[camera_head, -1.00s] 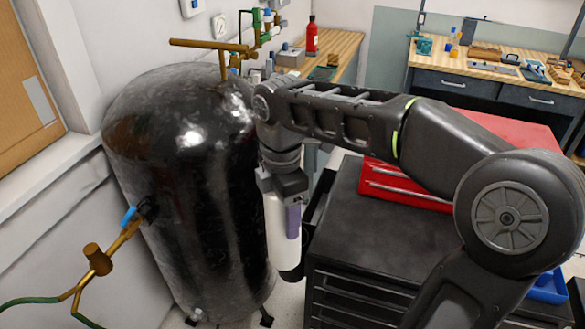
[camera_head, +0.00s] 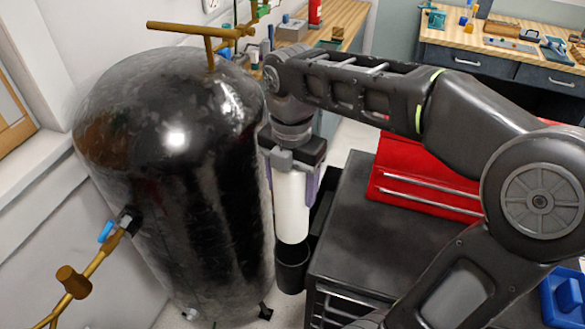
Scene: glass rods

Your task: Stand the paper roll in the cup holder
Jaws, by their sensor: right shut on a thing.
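The white paper roll (camera_head: 291,208) hangs upright from my right gripper (camera_head: 292,180), whose purple-grey fingers are shut on its upper part. The black cup holder (camera_head: 292,269) is on the left side of the dark tool cabinet, directly below the roll in the picture. The roll's lower end meets the holder's rim in this view; I cannot tell whether it is just inside or still above it. The left gripper is not in view.
A large black tank (camera_head: 170,180) stands close to the left of the gripper and holder. The dark cabinet (camera_head: 355,230) carries a red tool case (camera_head: 425,188). My right arm spans over the cabinet top. Workbenches stand behind.

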